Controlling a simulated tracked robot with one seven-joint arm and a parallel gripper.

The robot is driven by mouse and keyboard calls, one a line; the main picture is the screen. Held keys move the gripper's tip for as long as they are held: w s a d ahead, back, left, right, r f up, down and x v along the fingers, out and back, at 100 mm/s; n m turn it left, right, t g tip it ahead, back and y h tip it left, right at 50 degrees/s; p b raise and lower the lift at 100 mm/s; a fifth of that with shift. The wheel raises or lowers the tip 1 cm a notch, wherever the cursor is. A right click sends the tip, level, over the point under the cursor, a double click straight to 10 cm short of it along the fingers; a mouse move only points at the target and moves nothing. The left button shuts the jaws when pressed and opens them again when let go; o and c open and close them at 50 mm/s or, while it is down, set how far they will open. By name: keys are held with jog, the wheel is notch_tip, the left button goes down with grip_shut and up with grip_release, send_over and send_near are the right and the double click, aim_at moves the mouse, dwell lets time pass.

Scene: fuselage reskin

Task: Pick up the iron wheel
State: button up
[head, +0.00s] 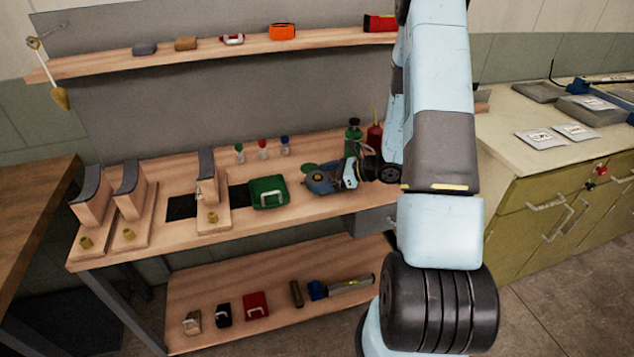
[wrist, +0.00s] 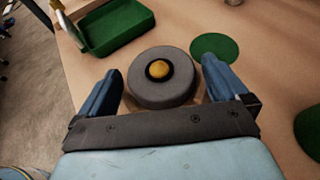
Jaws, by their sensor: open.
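The iron wheel (wrist: 172,96) is a round grey disc with a yellow knob in its dark centre. It rests on a small wooden base, seen in the wrist view. My gripper (wrist: 159,72) is open, with one blue finger to the left of the wheel and the other to its right. I cannot tell whether the fingers touch it. In the head view my gripper (head: 335,180) is low over the right part of the workbench, and the wheel there is hard to tell apart from the fingers.
A green box (head: 268,192) stands left of my gripper; it also shows in the wrist view (wrist: 118,38). A flat green disc (wrist: 215,47) lies right of the wheel. Green and red bottles (head: 375,137) stand behind. Wooden stands (head: 130,200) are on the workbench (head: 340,206) at left.

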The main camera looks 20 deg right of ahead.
jog(key=shift+w+a+f, duration=0.1)
jog(key=shift+w+a, duration=0.05)
jog(key=shift+a, duration=0.05)
jog(key=shift+c, duration=0.2)
jog(key=c, duration=1.4)
